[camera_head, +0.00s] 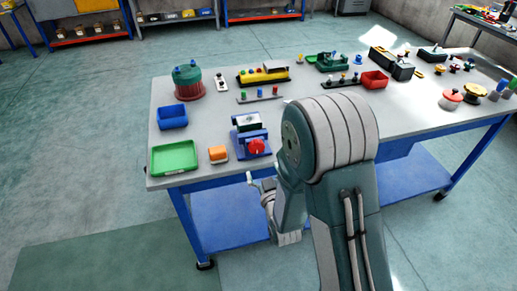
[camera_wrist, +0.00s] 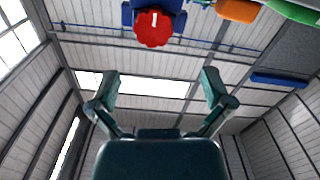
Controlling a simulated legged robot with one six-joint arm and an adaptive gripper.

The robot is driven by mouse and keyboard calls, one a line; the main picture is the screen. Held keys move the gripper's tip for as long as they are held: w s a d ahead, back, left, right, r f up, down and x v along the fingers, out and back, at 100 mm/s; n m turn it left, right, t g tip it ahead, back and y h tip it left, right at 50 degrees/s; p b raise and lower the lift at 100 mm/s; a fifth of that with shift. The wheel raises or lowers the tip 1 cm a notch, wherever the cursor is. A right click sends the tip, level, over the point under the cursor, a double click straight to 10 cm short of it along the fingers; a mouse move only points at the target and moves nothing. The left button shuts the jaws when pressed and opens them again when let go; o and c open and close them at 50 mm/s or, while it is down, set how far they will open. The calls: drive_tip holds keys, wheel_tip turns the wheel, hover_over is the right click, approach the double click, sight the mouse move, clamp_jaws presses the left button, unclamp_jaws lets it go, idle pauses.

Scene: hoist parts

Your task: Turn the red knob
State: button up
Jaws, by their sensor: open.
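The red knob (camera_head: 256,146) is on the front of a blue device (camera_head: 238,150) near the front edge of the grey table. A grey and dark block (camera_head: 247,122) sits on top of the device. In the wrist view the red knob (camera_wrist: 153,28) is at the top centre, with part of the blue device (camera_wrist: 181,18) behind it. My gripper (camera_wrist: 158,80) is open and empty, its two fingers spread wide below the knob in that picture and apart from it. In the head view my gripper (camera_head: 258,180) is low in front of the table, partly hidden by my arm.
Several parts fill the back and right. Floor in front is clear.

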sight(257, 148)
drive_tip(key=x, duration=0.2)
drive_tip(key=d+x, duration=0.1)
drive_tip(key=x, duration=0.5)
drive_tip(key=shift+w+d, duration=0.15)
drive_tip(key=shift+w, duration=0.35)
drive_tip(key=shift+w+a, duration=0.1)
drive_tip(key=shift+a, duration=0.6)
drive_tip(key=shift+d, duration=0.35)
drive_tip(key=c, duration=1.1)
